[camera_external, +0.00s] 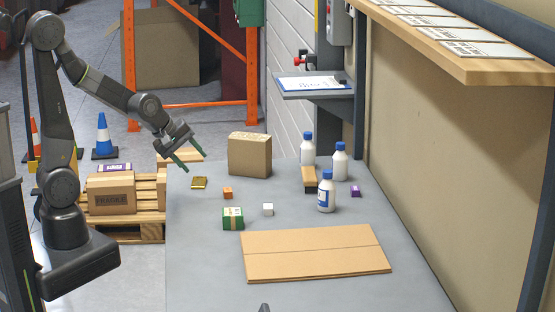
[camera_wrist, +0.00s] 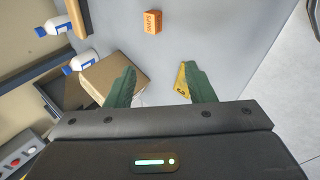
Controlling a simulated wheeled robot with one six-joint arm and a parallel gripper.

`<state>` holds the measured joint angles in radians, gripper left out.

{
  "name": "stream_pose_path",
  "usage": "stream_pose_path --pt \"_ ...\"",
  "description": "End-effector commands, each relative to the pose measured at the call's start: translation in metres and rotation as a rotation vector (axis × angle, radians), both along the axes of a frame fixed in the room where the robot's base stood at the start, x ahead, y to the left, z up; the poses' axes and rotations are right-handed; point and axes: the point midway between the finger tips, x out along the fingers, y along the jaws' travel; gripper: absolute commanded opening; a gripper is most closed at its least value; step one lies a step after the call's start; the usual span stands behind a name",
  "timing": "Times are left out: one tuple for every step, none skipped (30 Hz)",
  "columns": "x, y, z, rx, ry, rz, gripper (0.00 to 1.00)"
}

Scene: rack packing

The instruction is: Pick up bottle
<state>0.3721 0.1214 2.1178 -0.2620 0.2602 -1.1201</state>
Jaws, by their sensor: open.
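Several white bottles with blue caps stand upright on the grey table. One bottle (camera_external: 326,194) is nearest the front, one (camera_external: 340,164) is behind it to the right, and one (camera_external: 307,150) is farther back. Two of them show at the left of the wrist view, one higher (camera_wrist: 57,26) and one lower (camera_wrist: 82,61). My gripper (camera_external: 194,159) is open and empty above the table's far left edge, well left of the bottles. Its green fingers (camera_wrist: 157,88) show apart in the wrist view, with no bottle between them.
A cardboard box (camera_external: 249,155) stands between my gripper and the bottles. A brown block (camera_external: 309,180), orange cube (camera_external: 228,193), white cube (camera_external: 267,209), purple cube (camera_external: 356,191), green box (camera_external: 232,218) and yellow item (camera_external: 199,183) lie around. Flat cardboard (camera_external: 315,255) covers the front.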

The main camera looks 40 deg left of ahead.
Motion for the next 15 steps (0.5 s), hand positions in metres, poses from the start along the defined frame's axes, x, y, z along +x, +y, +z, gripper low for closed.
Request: stream_pose_path --pt "0.016 -0.021 -0.012 -0.078 -0.024 0.057 0.49" --pt "0.027 -0.033 -0.012 -0.133 -0.038 0.099 0.49" --pt "0.039 -0.049 -0.012 -0.208 -0.054 0.154 0.49" --pt "0.048 -0.061 -0.012 -0.267 -0.065 0.196 0.49" --pt "0.056 -0.074 -0.012 -0.328 -0.074 0.234 0.49" --pt "0.066 -0.091 -0.012 -0.41 -0.083 0.284 0.49" --pt "0.073 -0.103 -0.012 -0.473 -0.088 0.32 0.49" --pt "0.079 -0.115 -0.012 -0.539 -0.091 0.356 0.49" --pt "0.087 -0.132 -0.012 -0.627 -0.093 0.4 0.49" --pt "0.092 -0.145 -0.013 -0.695 -0.091 0.433 0.49" --pt "0.097 -0.158 -0.013 -0.763 -0.089 0.464 0.49" --pt "0.102 -0.174 -0.014 -0.855 -0.082 0.504 0.49" --pt "0.105 -0.187 -0.014 -0.925 -0.075 0.531 0.49" --pt "0.108 -0.199 -0.016 -0.994 -0.063 0.558 0.49" --pt "0.11 -0.216 -0.017 -1.09 -0.049 0.593 0.49"
